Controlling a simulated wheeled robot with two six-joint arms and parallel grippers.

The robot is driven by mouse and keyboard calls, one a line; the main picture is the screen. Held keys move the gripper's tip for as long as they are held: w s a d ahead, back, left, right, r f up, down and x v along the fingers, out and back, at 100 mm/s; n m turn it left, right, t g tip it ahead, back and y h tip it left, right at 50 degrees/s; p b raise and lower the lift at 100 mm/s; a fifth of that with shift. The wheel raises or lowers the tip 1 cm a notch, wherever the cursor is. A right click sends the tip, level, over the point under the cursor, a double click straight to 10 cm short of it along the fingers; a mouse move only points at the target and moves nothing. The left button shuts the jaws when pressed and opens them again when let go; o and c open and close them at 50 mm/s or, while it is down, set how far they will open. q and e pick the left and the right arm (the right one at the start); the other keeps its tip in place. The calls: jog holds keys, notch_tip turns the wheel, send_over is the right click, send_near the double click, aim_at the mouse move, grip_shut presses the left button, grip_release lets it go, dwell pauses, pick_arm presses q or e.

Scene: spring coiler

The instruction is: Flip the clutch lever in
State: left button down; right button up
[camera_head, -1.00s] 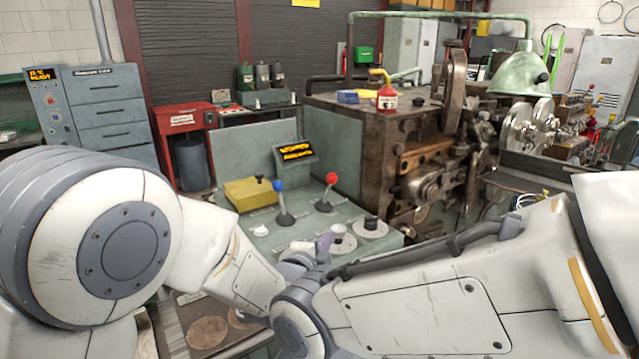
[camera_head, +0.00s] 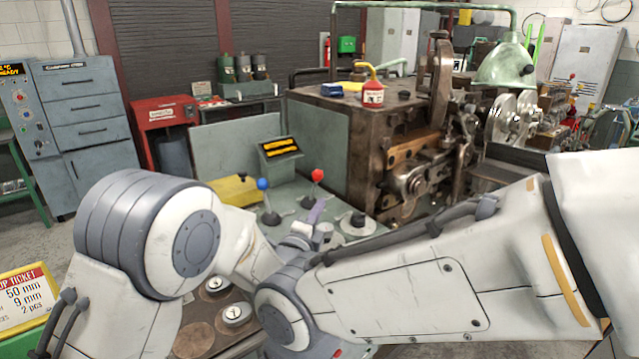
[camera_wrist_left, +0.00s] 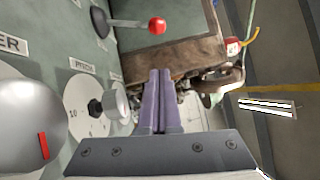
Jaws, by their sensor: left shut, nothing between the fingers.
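A red-knobbed lever (camera_head: 316,176) stands on the green control console, leaning to the right. It also shows in the left wrist view (camera_wrist_left: 157,25), above and ahead of the fingers. A blue-knobbed lever (camera_head: 264,186) stands to its left. I cannot read which one is labelled clutch. My left gripper (camera_head: 318,207) has purple fingers that are shut and empty, just in front of the red-knobbed lever and apart from its knob. In the left wrist view the fingertips (camera_wrist_left: 160,72) point toward the machine's side. My right gripper is out of view.
The brown coiler machine (camera_head: 365,140) stands close to the right.

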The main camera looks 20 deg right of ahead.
pick_arm(q)
jog(key=w+d+r+p, duration=0.1)
jog(key=w+d+p, duration=0.2)
jog(key=w, duration=0.5)
jog(key=shift+w, duration=0.35)
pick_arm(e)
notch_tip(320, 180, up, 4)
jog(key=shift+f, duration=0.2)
pick_arm(q)
jog(key=shift+r, duration=0.15)
